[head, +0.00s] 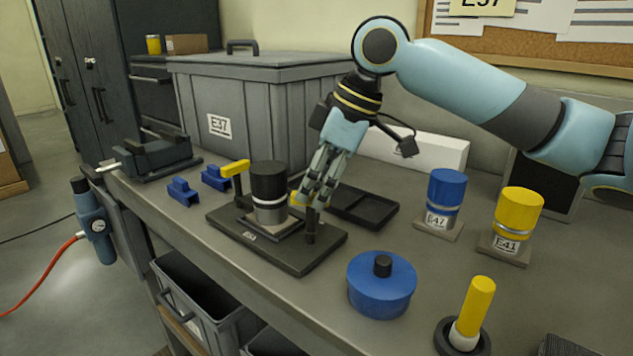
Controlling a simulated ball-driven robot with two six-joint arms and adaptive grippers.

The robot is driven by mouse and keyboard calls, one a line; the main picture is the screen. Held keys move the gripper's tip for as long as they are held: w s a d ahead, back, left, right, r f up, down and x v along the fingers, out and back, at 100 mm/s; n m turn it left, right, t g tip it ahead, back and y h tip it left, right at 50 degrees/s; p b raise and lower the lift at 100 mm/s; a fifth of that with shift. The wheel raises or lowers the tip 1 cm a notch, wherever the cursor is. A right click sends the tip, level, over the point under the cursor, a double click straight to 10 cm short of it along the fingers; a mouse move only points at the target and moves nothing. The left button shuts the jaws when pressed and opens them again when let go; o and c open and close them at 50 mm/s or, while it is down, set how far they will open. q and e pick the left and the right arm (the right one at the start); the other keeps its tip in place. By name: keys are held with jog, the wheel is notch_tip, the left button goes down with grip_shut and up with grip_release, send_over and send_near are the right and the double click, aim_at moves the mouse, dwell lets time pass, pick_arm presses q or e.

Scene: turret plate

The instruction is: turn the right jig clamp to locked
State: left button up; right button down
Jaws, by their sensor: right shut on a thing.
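A dark jig plate (298,263) lies on the bench with a black cylinder with a silver band (269,182) upright on it. The right jig clamp (311,228) has a dark post at the plate's right side, and its yellow handle is mostly hidden behind my fingers. My right gripper (311,200) comes down from above and is shut on that yellow handle. The left jig clamp (235,169) has a yellow handle that sticks out to the left, away from the cylinder. My left gripper is not in view.
A black tray (372,222) lies just behind the plate. A blue lidded pot (382,290) stands at front right. A blue cylinder (446,190) and a yellow cylinder (518,215) stand further right. Blue blocks (183,192) lie left. A large grey box (283,125) stands behind.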

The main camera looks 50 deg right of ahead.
jog(key=shift+n+g+y+p, duration=0.35)
jog(key=shift+n+p, duration=0.25)
jog(key=shift+n, duration=0.4)
jog(key=n, duration=0.2)
jog(key=shift+w+n+g+y+p, duration=0.15)
jog(key=shift+n+g+y+p, duration=0.2)
jog(key=shift+n+p, duration=0.05)
jog(key=n+g, duration=0.1)
jog(key=n, duration=0.2)
jog(key=shift+w+y, duration=0.1)
jog(key=shift+y, duration=0.2)
jog(key=shift+w+d+f+n+g, duration=0.1)
jog(key=shift+n+g, duration=0.7)
jog(key=shift+n, duration=1.1)
jog(key=c, duration=1.2)
grip_release()
jog(key=shift+c, duration=0.2)
